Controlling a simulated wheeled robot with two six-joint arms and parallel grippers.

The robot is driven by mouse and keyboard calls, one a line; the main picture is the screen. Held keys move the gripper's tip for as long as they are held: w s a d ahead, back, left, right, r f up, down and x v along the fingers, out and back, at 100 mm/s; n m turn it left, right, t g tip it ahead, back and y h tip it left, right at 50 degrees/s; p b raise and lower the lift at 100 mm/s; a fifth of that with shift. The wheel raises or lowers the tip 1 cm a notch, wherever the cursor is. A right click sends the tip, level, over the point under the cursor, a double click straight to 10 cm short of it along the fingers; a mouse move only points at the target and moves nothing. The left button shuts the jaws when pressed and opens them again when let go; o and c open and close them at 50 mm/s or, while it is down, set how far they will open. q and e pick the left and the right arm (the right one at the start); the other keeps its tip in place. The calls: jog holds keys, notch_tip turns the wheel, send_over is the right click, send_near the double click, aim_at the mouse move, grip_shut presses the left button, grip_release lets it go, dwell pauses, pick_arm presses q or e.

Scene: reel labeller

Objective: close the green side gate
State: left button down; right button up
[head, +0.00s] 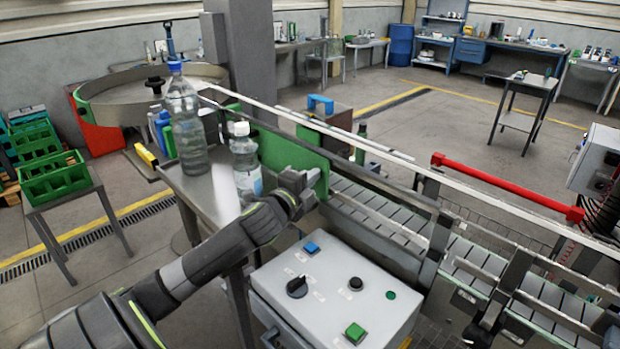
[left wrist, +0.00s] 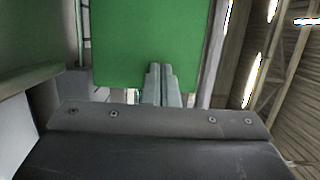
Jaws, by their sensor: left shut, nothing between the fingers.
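The green side gate (head: 284,150) is a flat green panel beside the conveyor in the head view, left of centre. Its lower right part is partly covered by my left gripper (head: 309,180). In the left wrist view the green panel (left wrist: 150,40) fills the upper middle, straight ahead of the fingers. My left gripper (left wrist: 159,78) is shut and empty, its fingertips overlapping the panel's lower edge; I cannot tell whether they touch it. My right gripper is not in view.
A grey control box (head: 330,293) with buttons and a knob stands below my left arm. A large clear bottle (head: 184,125) and a smaller bottle (head: 244,160) stand on the metal table left of the gate. The slatted conveyor (head: 385,215) runs right, with a red bar (head: 505,185) beyond.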

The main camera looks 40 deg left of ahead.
pick_arm(q)
jog(key=shift+w+d+r, duration=0.1)
jog(key=shift+r, duration=0.2)
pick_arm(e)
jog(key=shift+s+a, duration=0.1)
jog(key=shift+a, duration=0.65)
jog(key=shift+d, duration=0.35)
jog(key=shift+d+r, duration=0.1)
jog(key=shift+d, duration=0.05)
